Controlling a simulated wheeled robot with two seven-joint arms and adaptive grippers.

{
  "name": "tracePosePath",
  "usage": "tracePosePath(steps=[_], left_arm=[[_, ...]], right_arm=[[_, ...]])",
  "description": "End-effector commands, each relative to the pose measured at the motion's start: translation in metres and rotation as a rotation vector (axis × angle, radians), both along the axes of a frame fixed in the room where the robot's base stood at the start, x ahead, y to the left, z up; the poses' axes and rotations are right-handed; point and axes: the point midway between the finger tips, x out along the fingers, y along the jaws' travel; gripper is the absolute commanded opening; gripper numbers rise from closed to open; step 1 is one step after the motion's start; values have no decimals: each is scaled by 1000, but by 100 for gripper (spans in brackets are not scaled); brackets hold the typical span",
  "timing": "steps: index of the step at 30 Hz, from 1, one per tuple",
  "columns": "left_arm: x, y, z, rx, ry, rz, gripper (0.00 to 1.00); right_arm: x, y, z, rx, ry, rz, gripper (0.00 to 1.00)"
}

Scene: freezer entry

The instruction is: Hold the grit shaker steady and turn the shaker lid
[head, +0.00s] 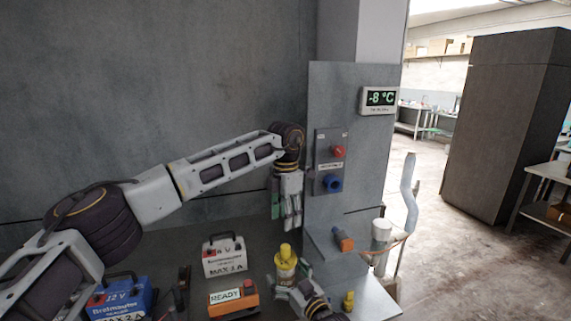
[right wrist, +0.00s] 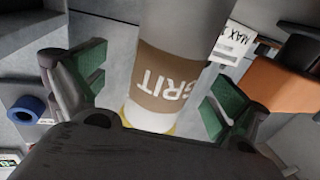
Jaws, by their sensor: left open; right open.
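The grit shaker (head: 285,271) stands upright on the dark bench in the head view, with a yellow lid (head: 286,250) on top. In the right wrist view, the shaker (right wrist: 178,80) shows a brown band reading GRIT upside down. My right gripper (head: 291,293) is open low beside the shaker; in its wrist view, the green-padded fingers (right wrist: 148,95) are on either side of the shaker, with visible gaps. My left gripper (head: 291,218) is open and empty, pointing down above the lid and clear of it. The right gripper hides the shaker's base in the head view.
An orange READY box (head: 247,299) and a white battery (head: 224,265) stand left of the shaker; a blue battery (head: 130,300) is farther left. A grey panel (head: 367,155) with red and blue knobs rises right of my left gripper. A small yellow object (head: 348,302) is at right.

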Motion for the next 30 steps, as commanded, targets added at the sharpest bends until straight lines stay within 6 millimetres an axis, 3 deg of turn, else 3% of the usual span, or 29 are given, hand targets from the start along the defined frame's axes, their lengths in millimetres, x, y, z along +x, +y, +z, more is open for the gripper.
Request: tracePosePath(steps=[30], left_arm=[[0, 0, 13, 0, 0, 0, 48]], right_arm=[[-21, -13, 0, -1, 1, 0, 98]])
